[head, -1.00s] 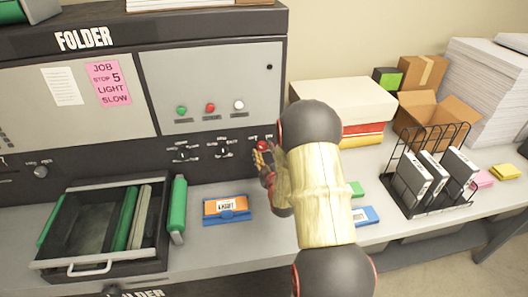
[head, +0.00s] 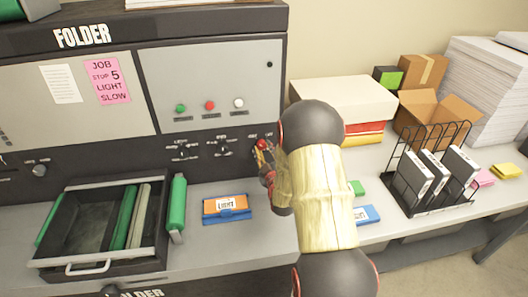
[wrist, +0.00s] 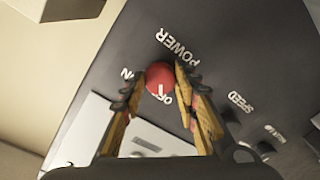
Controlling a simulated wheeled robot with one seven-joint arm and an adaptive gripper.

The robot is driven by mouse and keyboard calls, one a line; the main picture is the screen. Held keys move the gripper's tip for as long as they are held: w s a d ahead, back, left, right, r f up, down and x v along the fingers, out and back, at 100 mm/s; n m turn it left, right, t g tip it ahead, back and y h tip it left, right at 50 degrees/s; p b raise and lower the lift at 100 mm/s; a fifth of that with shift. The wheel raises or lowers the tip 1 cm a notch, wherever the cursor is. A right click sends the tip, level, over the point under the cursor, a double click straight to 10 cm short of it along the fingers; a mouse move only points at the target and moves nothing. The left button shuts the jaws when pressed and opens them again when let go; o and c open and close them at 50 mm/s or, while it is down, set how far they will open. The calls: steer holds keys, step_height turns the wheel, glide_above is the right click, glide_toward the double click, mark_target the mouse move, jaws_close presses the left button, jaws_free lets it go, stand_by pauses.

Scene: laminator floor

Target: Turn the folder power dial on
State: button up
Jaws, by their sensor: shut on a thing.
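The folder (head: 110,152) is the dark and grey machine on the left with a control panel. Its power dial is a red round knob (wrist: 160,74) under the word POWER, with ON and OFF lettering beside it. A white mark on the dial's lower side is near the OFF lettering. In the head view the red dial (head: 261,143) is partly hidden by my gripper (head: 262,152). In the wrist view my gripper (wrist: 159,76) has one finger on each side of the dial and is shut on it.
Other dials (head: 222,150) sit left of the power dial on the panel. An open drawer (head: 106,265) with green and grey pieces juts out below. A blue and orange box (head: 227,208) lies on the counter. A wire rack (head: 432,206) stands at the right.

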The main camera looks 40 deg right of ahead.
steer(key=m+b, duration=0.3)
steer(key=shift+a+f, duration=0.1)
steer(key=shift+f, duration=0.15)
steer(key=m+b, duration=0.5)
steer(key=shift+m, duration=0.4)
steer(key=m+b, duration=0.4)
steer(key=m, duration=0.1)
steer(key=shift+a+m+h, duration=0.1)
steer(key=shift+m+h, duration=0.2)
steer(key=shift+h, duration=0.1)
steer(key=shift+w+r+m+b, duration=0.1)
steer(key=shift+m+b, duration=0.95)
steer(key=shift+m, duration=0.55)
steer(key=o, duration=1.2)
steer(key=shift+r, duration=0.1)
steer(key=shift+c, duration=0.2)
steer(key=v, duration=1.2)
